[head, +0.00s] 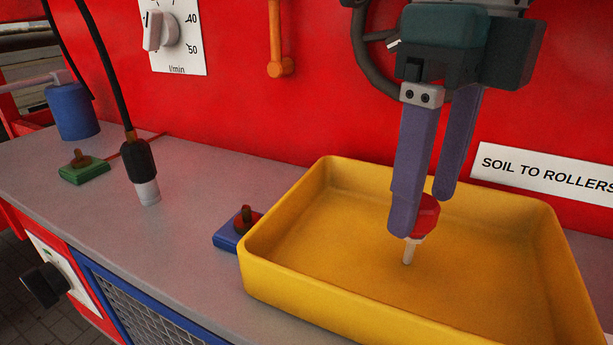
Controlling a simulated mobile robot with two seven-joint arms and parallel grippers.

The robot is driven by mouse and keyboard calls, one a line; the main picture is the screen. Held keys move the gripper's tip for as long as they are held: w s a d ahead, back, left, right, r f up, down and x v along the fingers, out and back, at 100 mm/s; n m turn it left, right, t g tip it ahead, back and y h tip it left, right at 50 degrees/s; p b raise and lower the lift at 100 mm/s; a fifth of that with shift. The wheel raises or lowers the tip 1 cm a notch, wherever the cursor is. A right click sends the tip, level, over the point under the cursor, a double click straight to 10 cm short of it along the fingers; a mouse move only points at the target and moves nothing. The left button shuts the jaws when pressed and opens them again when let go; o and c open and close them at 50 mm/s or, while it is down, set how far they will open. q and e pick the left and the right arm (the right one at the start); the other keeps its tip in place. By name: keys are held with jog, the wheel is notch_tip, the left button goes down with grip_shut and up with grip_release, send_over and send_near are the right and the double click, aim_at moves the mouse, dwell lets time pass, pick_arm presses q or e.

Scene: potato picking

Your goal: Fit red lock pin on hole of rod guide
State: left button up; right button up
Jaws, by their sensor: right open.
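The red lock pin (428,217) has a red head and a pale shaft pointing down. It is over or in the yellow tray, and I cannot tell whether its tip touches the tray floor. My right gripper (424,212) points down with its two purple fingers on either side of the pin's head. It is open, and the near finger hides part of the head. I cannot tell for sure which part is the rod guide; a blue cylinder (72,111) with a grey rod at its top stands at the far left. My left gripper is not in view.
The yellow tray (330,292) has raised walls. Left of it are a blue block (227,236) with a brown peg, a black-and-white cable connector (144,180) and a green block (88,174). The grey counter (190,245) has free room between them. A red wall stands behind.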

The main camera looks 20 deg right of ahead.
aim_at(414, 235)
jog(key=f, duration=0.5)
jog(key=shift+a, duration=0.2)
grip_shut()
dwell(0.3)
